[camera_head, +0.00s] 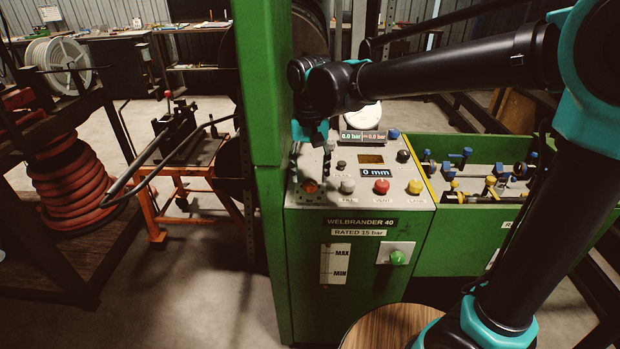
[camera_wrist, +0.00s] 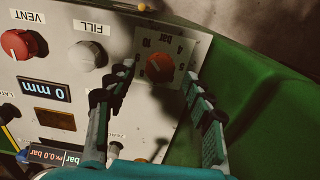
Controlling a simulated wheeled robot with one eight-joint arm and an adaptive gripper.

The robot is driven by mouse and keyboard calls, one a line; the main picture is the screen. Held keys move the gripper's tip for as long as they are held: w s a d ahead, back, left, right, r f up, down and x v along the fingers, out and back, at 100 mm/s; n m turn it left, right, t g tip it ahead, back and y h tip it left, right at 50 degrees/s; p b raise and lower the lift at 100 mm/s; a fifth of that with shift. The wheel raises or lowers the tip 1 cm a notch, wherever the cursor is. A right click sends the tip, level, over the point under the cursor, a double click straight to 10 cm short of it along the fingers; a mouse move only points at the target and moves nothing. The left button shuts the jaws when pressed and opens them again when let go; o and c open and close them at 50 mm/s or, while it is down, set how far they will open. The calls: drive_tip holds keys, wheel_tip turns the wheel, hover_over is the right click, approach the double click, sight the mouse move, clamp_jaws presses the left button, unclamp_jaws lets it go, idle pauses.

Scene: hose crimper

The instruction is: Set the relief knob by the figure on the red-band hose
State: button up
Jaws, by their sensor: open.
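The orange-red relief knob (camera_wrist: 159,68) sits on a pale dial plate marked "bar" at one end of the control panel. It also shows in the head view (camera_head: 310,186), low on the panel's left side. My gripper (camera_wrist: 161,73) is open and empty, its two dark fingers appearing either side of the knob in the wrist view. In the head view my gripper (camera_head: 322,160) hangs over the panel's left part. Its exact height above the knob is hard to tell. I see no hose with a readable red band or figure.
The panel carries a red VENT knob (camera_head: 382,187), a grey FILL knob (camera_head: 347,186), a yellow knob (camera_head: 415,187) and a "0 mm" display (camera_head: 375,172). A green post (camera_head: 262,90) stands close left of my gripper.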

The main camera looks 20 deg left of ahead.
drive_tip(key=shift+f, duration=1.05)
drive_tip(key=c, duration=1.2)
